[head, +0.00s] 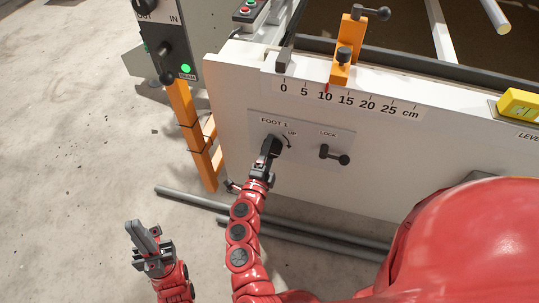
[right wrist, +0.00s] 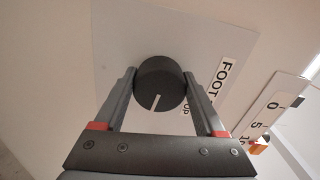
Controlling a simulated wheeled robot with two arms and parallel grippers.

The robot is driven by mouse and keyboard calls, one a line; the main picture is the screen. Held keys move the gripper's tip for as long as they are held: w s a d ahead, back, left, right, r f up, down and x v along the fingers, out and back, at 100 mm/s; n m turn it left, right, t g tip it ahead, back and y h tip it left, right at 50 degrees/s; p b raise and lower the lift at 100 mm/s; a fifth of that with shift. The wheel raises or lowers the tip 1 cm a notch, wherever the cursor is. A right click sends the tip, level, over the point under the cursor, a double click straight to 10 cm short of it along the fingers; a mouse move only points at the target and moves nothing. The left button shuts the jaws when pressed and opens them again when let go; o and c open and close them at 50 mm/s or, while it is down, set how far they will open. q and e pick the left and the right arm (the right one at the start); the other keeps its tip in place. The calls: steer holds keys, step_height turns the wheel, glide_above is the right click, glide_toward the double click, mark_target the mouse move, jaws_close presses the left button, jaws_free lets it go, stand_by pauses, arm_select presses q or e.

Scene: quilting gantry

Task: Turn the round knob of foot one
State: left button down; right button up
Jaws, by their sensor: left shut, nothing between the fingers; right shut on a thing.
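The round black knob (head: 276,140) of foot one sits on a pale plate marked FOOT 1 and UP on the white side panel. My right gripper (head: 270,149) is shut on it and covers part of it in the head view. In the right wrist view the knob (right wrist: 160,84) sits between the two fingers (right wrist: 159,80), one on each side. A white line on its face points down and slightly left there. My left gripper (head: 138,232) is shut and empty, low over the concrete floor at the left, away from the panel.
A black LOCK handle (head: 335,154) is right of the knob. Above are a centimetre scale (head: 345,101) and an orange clamp (head: 345,65). An orange post (head: 190,125) stands left of the panel. Grey pipes (head: 310,237) lie on the floor below. The floor at left is clear.

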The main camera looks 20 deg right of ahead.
steer(key=m+b, duration=0.2)
steer(key=shift+f+m, duration=0.15)
steer(key=shift+m, duration=0.25)
steer(key=shift+r+m+b, duration=0.2)
steer(key=shift+m+b, duration=0.35)
steer(key=shift+m, duration=0.05)
steer(key=o, duration=1.3)
steer(key=shift+s, duration=0.1)
steer(key=p+v, duration=0.4)
steer(key=v, duration=1.3)
steer(key=shift+s+a, duration=0.1)
steer(key=shift+a, duration=0.1)
